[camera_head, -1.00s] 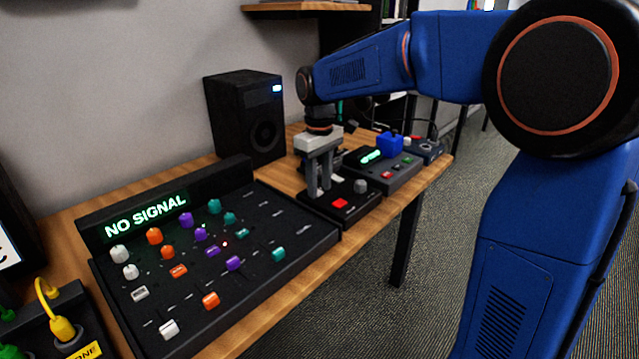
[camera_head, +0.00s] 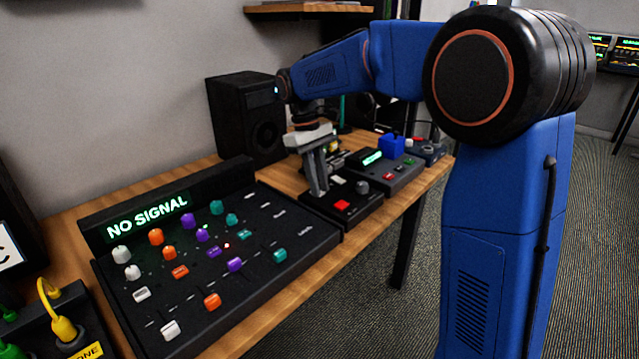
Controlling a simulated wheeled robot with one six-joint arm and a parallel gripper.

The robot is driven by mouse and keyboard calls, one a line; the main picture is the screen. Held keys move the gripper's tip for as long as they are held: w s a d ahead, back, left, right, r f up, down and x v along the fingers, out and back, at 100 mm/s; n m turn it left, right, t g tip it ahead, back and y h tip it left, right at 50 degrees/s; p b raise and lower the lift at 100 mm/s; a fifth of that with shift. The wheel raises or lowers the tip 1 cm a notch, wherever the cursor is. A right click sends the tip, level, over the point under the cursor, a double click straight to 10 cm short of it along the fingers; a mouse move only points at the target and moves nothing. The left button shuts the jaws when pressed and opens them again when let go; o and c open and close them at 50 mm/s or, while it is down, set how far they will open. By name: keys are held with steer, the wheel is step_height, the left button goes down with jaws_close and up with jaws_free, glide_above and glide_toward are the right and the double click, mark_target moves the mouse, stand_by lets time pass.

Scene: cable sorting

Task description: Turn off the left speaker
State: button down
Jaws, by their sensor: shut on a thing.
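The left speaker (camera_head: 233,125) is a black box standing upright on the desk against the wall. A small pale light shows at its upper right front, where my wrist partly covers the speaker. My gripper (camera_head: 319,190) points down, tilted, at a black box (camera_head: 325,212) with a red button (camera_head: 342,205) and a grey knob (camera_head: 362,187). Its grey fingers are shut on a small control at that box's left side. The fingers hide most of this control, so I cannot tell its shape. A second speaker (camera_head: 360,108) is partly hidden behind my arm.
A mixer (camera_head: 205,270) with coloured knobs and a "NO SIGNAL" display (camera_head: 148,213) fills the desk's front left. A device with a green display (camera_head: 373,158), a blue block (camera_head: 391,145) and cables stand to the right. A shelf (camera_head: 310,11) hangs above.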

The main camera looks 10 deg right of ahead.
steer(key=c, duration=1.6)
jaws_free()
steer(key=v, duration=1.7)
steer(key=shift+w+r, duration=0.1)
steer(key=shift+r, duration=0.15)
steer(key=s+d+f+m+t+y, duration=0.1)
steer(key=s+d+f+m+t, duration=0.15)
steer(key=s+d, duration=0.5)
steer(key=s+d+f+m+t, duration=0.1)
steer(key=s+d+f, duration=0.25)
steer(key=s, duration=0.75)
steer(key=s+d+f+m+t, duration=0.1)
steer(key=s+f, duration=0.4)
steer(key=s+d+f+m+t, duration=0.1)
steer(key=s+d+f, duration=0.1)
steer(key=s+f, duration=0.3)
steer(key=s+d+f+m+t, duration=0.1)
steer(key=s+d+f, duration=0.1)
steer(key=s+f, duration=0.3)
steer(key=shift+s+d+f+m+t+y, duration=0.1)
steer(key=shift+s+f+m+t+y, duration=0.1)
steer(key=shift+s, duration=0.4)
steer(key=shift+s+d+f+m+t+y, duration=0.1)
steer(key=shift+s+f+m+t+y, duration=0.1)
steer(key=shift+s, duration=0.35)
